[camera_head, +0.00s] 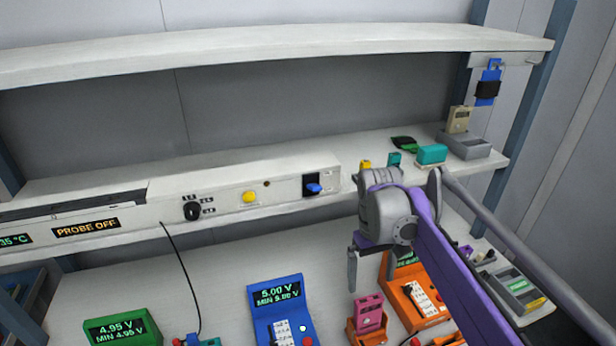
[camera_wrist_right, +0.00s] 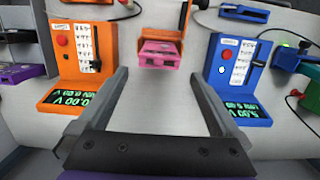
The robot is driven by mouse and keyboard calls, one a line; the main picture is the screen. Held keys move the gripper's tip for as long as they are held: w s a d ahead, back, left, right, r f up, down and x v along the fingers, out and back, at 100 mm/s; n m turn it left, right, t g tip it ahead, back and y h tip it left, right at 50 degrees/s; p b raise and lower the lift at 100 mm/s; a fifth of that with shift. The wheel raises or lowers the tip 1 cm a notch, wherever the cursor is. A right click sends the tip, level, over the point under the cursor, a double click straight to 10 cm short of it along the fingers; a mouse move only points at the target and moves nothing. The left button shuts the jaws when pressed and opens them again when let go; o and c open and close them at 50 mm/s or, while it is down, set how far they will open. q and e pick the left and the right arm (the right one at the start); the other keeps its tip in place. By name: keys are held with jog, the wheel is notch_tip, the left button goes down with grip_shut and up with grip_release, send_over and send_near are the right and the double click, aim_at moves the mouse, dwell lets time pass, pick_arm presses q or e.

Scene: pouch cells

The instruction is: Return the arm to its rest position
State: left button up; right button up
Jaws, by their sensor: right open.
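My right arm (camera_head: 445,250), purple and grey, reaches in from the lower right over the bench. Its gripper (camera_head: 369,284) points down above the bench, between the blue tester and the orange tester. In the right wrist view the two fingers of this gripper (camera_wrist_right: 158,80) are spread apart, with only bare bench between them. The pink cell (camera_wrist_right: 158,54) sits in an orange holder beyond the fingertips, apart from them. My left gripper is not in view.
A blue tester (camera_head: 284,325) reads 5.00 V; a green one (camera_head: 122,328) reads 4.95 V. A control ledge (camera_head: 230,190) and an upper shelf (camera_head: 280,42) run along the back.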

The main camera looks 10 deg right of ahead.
jog(key=s+a+f+t+p, duration=0.1)
jog(key=s+a+f+t, duration=0.1)
jog(key=s, duration=0.3)
jog(key=s+a+f+t+p, duration=0.1)
jog(key=s+a+f+t, duration=0.1)
jog(key=s, duration=0.4)
jog(key=s+a+f+m+t+p, duration=0.1)
jog(key=s+a+f+t, duration=0.1)
jog(key=s+f+t, duration=0.1)
jog(key=shift+s+a+f, duration=0.4)
jog(key=shift+s+f, duration=0.2)
jog(key=shift+s, duration=0.55)
